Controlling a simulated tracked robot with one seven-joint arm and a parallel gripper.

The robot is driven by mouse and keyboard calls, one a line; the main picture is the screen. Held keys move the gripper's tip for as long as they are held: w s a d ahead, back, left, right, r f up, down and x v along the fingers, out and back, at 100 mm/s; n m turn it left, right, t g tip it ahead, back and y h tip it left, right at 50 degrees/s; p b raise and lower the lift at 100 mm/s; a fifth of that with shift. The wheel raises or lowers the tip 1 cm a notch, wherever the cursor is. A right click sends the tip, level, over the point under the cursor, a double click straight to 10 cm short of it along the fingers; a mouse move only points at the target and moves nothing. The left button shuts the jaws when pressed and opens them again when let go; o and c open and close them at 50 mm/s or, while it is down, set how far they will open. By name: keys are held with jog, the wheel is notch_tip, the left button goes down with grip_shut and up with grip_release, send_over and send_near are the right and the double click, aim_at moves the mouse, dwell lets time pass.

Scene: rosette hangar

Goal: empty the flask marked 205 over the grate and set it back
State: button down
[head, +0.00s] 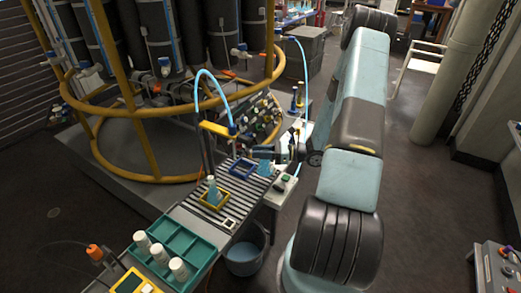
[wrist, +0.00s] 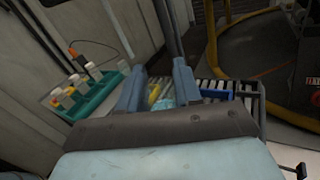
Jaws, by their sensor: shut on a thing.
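The slatted grate (head: 190,212) lies along the bench top. My gripper (head: 267,154) is over the grate's far right part, beside the blue square frame (head: 243,168). It is shut on a flask (head: 265,166) with blue liquid, which looks close to upright. In the wrist view my gripper's two fingers (wrist: 160,92) stand either side of a pale, blurred flask (wrist: 168,98). A second flask (head: 212,192) with blue liquid stands in the yellow square frame (head: 211,203). No flask number is legible, so I cannot tell which is 205.
A teal tray (head: 172,252) with several white-capped bottles stands at the bench's near end; it also shows in the wrist view (wrist: 95,97). A blue bucket (head: 243,258) is below the bench. A yellow tap head with a blue hose (head: 216,128) rises behind the grate.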

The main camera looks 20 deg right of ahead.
aim_at(260, 164)
jog(key=f+m, duration=0.3)
jog(key=m, duration=0.1)
jog(key=f+m, duration=0.2)
jog(key=shift+w+d+f+m, duration=0.1)
jog(key=shift+w+f+m, duration=0.15)
jog(key=shift+f+m, duration=0.1)
jog(key=m, duration=0.4)
jog(key=shift+s+a+f, duration=0.2)
jog(key=shift+s, duration=0.15)
jog(key=m, duration=0.3)
jog(key=shift+s+f, duration=0.15)
jog(key=shift+s, duration=0.05)
jog(key=m, duration=0.9)
jog(key=shift+r+m, duration=0.25)
jog(key=shift+m, duration=0.1)
jog(key=shift+w, duration=0.1)
dwell(1.1)
